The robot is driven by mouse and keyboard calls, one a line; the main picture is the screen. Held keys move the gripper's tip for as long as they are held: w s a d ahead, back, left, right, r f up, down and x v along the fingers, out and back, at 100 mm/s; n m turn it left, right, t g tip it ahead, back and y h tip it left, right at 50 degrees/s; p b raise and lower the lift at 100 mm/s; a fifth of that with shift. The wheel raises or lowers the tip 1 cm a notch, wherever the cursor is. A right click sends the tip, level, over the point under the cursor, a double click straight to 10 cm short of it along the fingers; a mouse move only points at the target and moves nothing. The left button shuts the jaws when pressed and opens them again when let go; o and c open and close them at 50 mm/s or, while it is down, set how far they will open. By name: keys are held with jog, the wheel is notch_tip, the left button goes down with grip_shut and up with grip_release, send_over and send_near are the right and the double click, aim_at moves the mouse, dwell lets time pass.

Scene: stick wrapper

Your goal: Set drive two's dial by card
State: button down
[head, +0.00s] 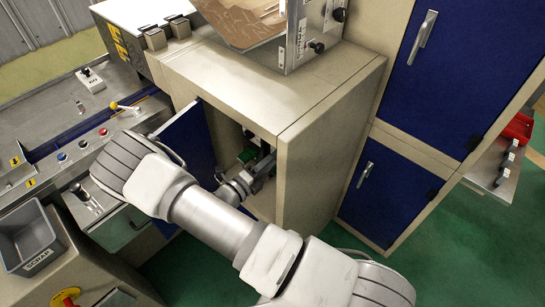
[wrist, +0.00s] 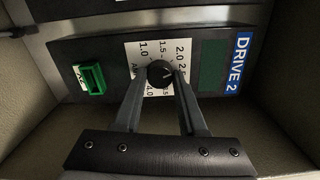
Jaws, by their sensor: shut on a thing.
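In the wrist view, the drive two unit (wrist: 215,112) is a dark panel with a blue "DRIVE 2" label. Its round black dial (wrist: 160,72) sits on a white scale plate with numbers such as 1.0, 1.5, 2.0 and 2.5. My gripper (wrist: 160,80) is shut on the dial, one finger on each side. The fingers hide the lower part of the scale. In the head view, my gripper (head: 262,165) reaches into the open beige cabinet (head: 312,140), and the dial is hidden there. I see no card that I can identify.
A green part (wrist: 90,78) sits left of the dial, and a dark green window (wrist: 212,65) is to its right. The cabinet's blue door (head: 188,138) stands open left of my arm. A grey scrap bin (head: 30,245) and a control panel (head: 80,145) are at left.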

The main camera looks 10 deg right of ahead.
jog(key=n+p, duration=0.1)
jog(key=n, duration=1)
jog(key=shift+n+p, duration=0.3)
jog(key=shift+p, duration=0.05)
dwell(0.4)
jog(key=shift+c, duration=2.3)
grip_release()
jog(key=b+v, duration=0.2)
jog(key=v, duration=1.5)
jog(key=shift+a, duration=0.2)
jog(key=shift+s, duration=0.15)
